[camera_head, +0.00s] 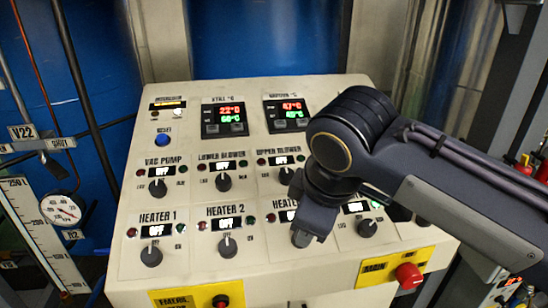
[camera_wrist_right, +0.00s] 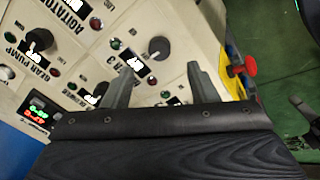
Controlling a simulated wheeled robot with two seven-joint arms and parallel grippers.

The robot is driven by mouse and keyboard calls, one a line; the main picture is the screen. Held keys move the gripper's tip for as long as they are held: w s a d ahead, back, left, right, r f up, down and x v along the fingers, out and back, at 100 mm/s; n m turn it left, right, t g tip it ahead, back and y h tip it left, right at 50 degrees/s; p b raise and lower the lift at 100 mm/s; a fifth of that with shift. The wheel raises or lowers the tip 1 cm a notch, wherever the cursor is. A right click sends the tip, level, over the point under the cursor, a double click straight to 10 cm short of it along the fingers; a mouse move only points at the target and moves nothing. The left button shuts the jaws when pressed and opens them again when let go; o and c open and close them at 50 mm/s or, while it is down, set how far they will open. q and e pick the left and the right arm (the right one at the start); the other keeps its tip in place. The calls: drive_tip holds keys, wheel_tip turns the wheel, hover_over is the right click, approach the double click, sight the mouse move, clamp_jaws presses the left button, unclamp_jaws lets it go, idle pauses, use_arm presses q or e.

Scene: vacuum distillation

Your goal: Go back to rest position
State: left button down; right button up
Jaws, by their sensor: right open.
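My right gripper (camera_head: 303,236) reaches in from the right over the cream control panel (camera_head: 188,262), pointing down at its lower middle. In the right wrist view, its two fingers (camera_wrist_right: 161,78) are spread apart with nothing held between them. A black knob (camera_wrist_right: 158,48) shows beyond the fingertips. I cannot tell whether a finger touches the panel. In the head view, my right arm and gripper hide part of the Heater 3 area and other controls at the right. My left gripper is in neither view.
The panel carries several black knobs, such as Heater 1 (camera_head: 151,256) and Heater 2 (camera_head: 227,247), and two temperature displays. A red main switch (camera_head: 408,276) sticks out at the lower right. A red emergency button (camera_head: 220,301) is at the bottom. Blue drums stand behind.

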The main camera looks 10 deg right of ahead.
drive_tip(key=s+d+f+m+y, duration=0.1)
drive_tip(key=s+d+f+m, duration=0.3)
drive_tip(key=f, duration=0.5)
drive_tip(key=s+d+f+m+y, duration=0.2)
drive_tip(key=s+d+f+m, duration=0.3)
drive_tip(key=s+f+m, duration=0.3)
drive_tip(key=shift+s+f+m+t+y, duration=0.3)
drive_tip(key=shift+s+f+m+t, duration=0.1)
drive_tip(key=shift+f+m, duration=0.3)
